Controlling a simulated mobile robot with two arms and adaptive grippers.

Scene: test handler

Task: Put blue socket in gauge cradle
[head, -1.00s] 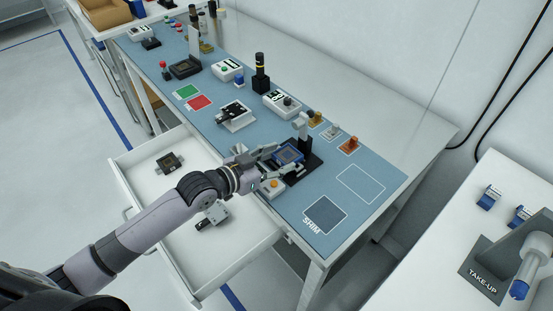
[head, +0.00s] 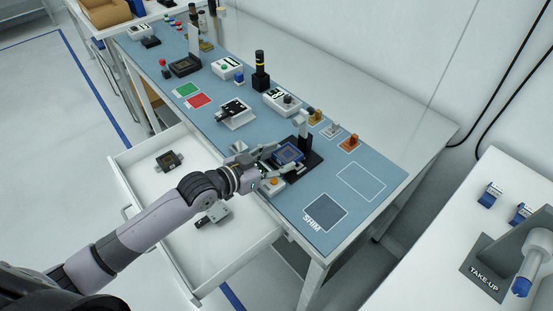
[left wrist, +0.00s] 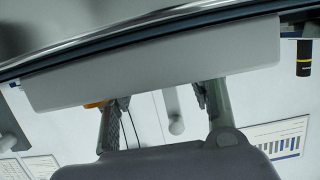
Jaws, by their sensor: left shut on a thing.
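My right gripper is not in view.
An orange-button box (head: 272,185) is close under my gripper. Coloured small parts (head: 348,143) stand behind the cradle. An open drawer (head: 150,190) below holds a dark socket (head: 169,161) and a grey device (head: 214,213). The mat (head: 340,210) to the right is clear.

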